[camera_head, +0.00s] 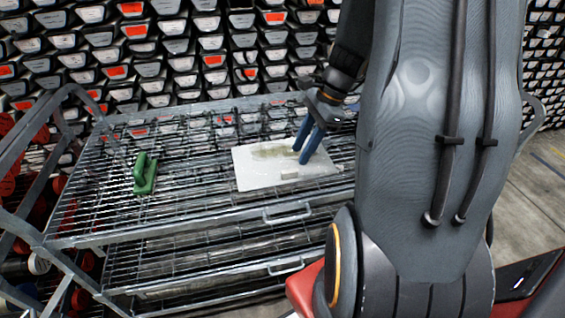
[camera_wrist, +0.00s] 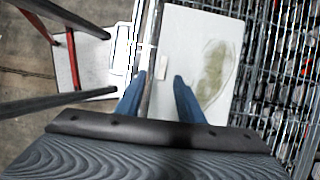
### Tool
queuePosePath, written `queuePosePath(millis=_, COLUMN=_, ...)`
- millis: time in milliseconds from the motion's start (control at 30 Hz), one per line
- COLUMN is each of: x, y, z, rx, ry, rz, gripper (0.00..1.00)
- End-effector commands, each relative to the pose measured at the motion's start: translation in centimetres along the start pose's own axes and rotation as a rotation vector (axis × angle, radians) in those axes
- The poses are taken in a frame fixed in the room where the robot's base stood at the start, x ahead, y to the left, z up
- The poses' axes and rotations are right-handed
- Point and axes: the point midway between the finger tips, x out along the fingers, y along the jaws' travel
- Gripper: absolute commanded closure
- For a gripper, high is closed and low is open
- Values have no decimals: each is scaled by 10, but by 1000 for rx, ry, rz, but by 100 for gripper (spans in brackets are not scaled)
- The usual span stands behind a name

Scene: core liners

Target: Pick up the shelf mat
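The shelf mat (camera_head: 258,181) is a flat white sheet lying on the upper wire shelf of a metal rack, with a greenish-brown stain near its far edge. It fills the upper middle of the wrist view (camera_wrist: 186,42), where the stain is on its right. My gripper (camera_head: 301,157) has two blue fingers pointing down over the mat. In the wrist view my gripper (camera_wrist: 159,77) has its fingers apart with nothing held between them. Contact with the mat cannot be told.
Metal handles (camera_head: 287,212) stick out at the shelf's front. A wall of stacked core trays (camera_head: 150,68) rises behind. Bare shelf lies between the tool and the mat.

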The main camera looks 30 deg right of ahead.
Motion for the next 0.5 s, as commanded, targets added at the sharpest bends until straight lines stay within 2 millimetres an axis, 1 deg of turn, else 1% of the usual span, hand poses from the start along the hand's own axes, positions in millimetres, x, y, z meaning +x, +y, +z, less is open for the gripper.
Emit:
queuePosePath(millis=100, x=8, y=-1, z=-3, rx=31, ry=-9, rz=-3, gripper=66)
queuePosePath(millis=367, x=32, y=-2, z=-2, rx=27, ry=-8, rz=-1, gripper=66)
queuePosePath(millis=500, x=50, y=-3, z=-2, rx=26, ry=-8, rz=0, gripper=66)
